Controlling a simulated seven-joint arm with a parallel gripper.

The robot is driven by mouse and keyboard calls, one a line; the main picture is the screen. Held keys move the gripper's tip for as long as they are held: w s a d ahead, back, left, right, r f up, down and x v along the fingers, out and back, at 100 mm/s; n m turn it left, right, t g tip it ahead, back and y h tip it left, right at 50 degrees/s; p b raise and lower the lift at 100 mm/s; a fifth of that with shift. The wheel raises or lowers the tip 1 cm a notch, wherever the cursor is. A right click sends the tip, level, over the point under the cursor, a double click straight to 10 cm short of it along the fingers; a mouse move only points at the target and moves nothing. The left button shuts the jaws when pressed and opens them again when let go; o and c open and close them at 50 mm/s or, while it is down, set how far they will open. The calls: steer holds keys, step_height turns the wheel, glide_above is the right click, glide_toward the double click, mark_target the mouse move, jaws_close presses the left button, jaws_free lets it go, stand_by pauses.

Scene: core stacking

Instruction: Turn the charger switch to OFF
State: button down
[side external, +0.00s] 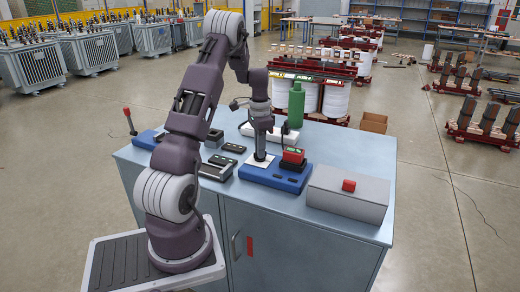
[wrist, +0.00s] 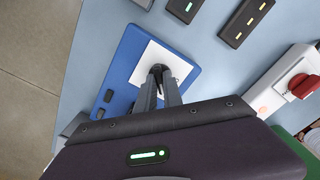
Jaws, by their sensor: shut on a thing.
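The charger is a blue base (side external: 262,178) on the bench, with a white plate (side external: 257,161) on its left part; the blue base also shows in the wrist view (wrist: 126,62). A small dark knob (wrist: 157,68), which looks like the charger switch, stands on the white plate. My gripper (side external: 260,152) points down over the plate, and in the wrist view my gripper (wrist: 160,76) is shut on the knob. The fingers cover most of the knob, so its setting cannot be read.
A grey box with a red button (side external: 348,186) stands at the right. A green bottle (side external: 297,105) stands behind. Dark modules with lights (side external: 228,160) lie to the left. A white panel with a red knob (wrist: 302,86) is at the right in the wrist view.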

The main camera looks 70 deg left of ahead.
steer(key=n, duration=0.4)
steer(key=shift+n, duration=2.4)
steer(key=c, duration=1.5)
jaws_free()
steer(key=shift+r, duration=0.1)
step_height(320, 180, up, 7)
